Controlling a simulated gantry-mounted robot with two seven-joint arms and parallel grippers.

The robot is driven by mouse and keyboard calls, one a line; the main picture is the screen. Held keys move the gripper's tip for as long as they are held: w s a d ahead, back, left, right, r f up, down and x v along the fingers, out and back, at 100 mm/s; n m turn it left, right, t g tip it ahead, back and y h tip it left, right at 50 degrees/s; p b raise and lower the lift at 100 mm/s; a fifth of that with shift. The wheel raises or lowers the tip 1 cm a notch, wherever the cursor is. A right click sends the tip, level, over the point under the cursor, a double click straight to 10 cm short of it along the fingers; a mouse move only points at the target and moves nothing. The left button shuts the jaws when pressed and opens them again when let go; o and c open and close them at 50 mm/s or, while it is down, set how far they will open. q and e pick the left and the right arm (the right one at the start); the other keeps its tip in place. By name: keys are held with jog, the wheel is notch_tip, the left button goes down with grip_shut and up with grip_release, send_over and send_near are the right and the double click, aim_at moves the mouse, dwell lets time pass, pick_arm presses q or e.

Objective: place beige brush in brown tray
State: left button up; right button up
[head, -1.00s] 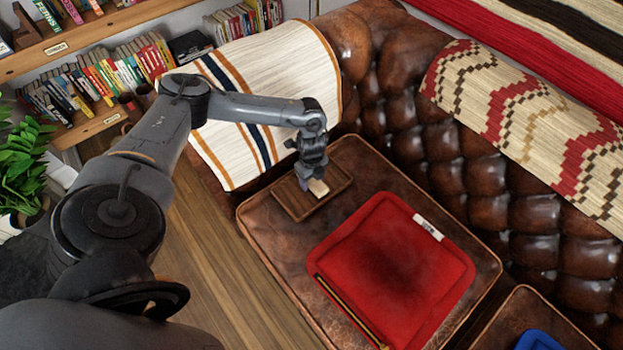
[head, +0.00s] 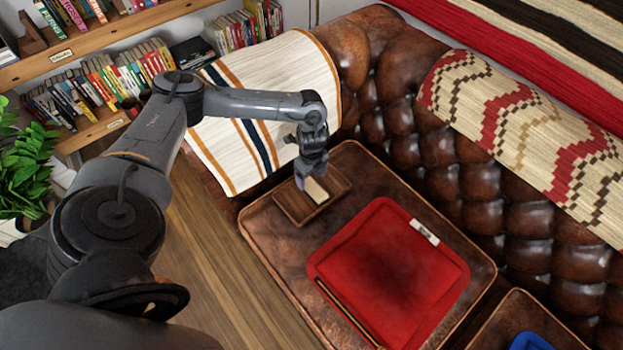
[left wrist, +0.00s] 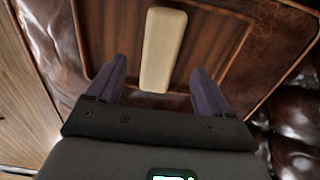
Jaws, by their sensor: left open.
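The beige brush (head: 317,191), a pale oblong block, lies in the brown tray (head: 288,209), a shallow wooden tray on the leather seat. In the left wrist view the brush (left wrist: 162,50) lies lengthwise on the slatted floor of the tray (left wrist: 215,45). My left gripper (head: 311,179) is just above the tray. In the left wrist view its two purple fingers (left wrist: 158,80) are spread apart, one on each side of the brush's near end, with clear gaps and no contact visible. My right gripper is not in view.
A red cushion-like tray (head: 388,275) lies on the seat to the right, with a white label and a thin stick on it. The tufted leather backrest (head: 450,175) rises behind. A striped blanket (head: 225,120) covers the armrest at left.

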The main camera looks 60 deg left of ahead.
aim_at(312, 185)
pick_arm(q)
notch_tip(312, 185, up, 6)
jog(key=p, duration=0.2)
jog(key=shift+r, duration=0.15)
jog(key=shift+d, duration=0.1)
